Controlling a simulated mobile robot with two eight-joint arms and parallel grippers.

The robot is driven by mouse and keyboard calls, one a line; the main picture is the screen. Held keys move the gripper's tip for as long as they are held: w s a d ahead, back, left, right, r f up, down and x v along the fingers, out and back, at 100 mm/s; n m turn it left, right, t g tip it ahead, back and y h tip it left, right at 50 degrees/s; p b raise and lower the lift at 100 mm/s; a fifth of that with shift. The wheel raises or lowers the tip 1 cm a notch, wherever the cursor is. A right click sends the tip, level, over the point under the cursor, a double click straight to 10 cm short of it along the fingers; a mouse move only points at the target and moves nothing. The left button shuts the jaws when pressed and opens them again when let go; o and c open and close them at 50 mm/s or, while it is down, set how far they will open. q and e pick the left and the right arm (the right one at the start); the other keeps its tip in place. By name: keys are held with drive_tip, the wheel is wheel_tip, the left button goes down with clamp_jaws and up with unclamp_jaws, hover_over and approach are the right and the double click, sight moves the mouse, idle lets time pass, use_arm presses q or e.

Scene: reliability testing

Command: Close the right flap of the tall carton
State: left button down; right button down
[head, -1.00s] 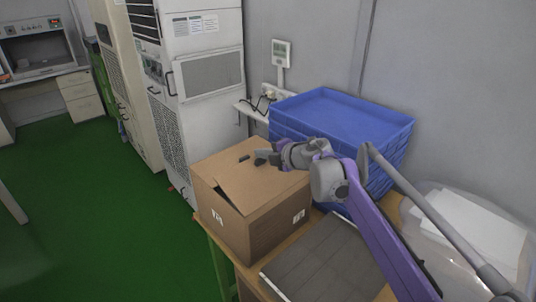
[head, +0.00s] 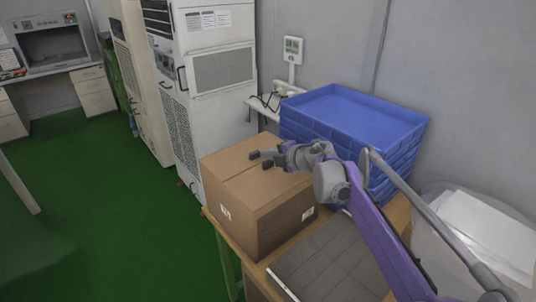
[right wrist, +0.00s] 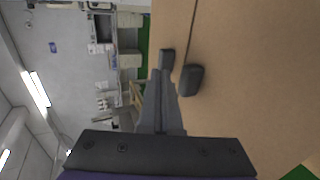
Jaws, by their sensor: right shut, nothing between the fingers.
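The tall brown carton (head: 285,213) stands on the wooden table. Its top looks flat, with a thin seam running between the far flap (head: 232,163) and the near flap, the right one (head: 262,187). No dark gap shows along the seam. My right gripper (head: 260,160) is just over the carton top, close to the seam, shut with nothing held. In the right wrist view its dark fingertips (right wrist: 179,71) lie over the brown cardboard (right wrist: 245,75) beside the seam. Whether they touch it I cannot tell. My left gripper is not in view.
Stacked blue trays (head: 355,117) stand right behind the carton, close to my right arm. A grey flat panel (head: 325,262) lies on the table in front. A tall white cabinet (head: 215,75) stands behind at left. The green floor at left is clear.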

drive_tip(key=shift+r, duration=0.15)
drive_tip(key=shift+r+p, duration=0.6)
drive_tip(key=shift+r, duration=0.2)
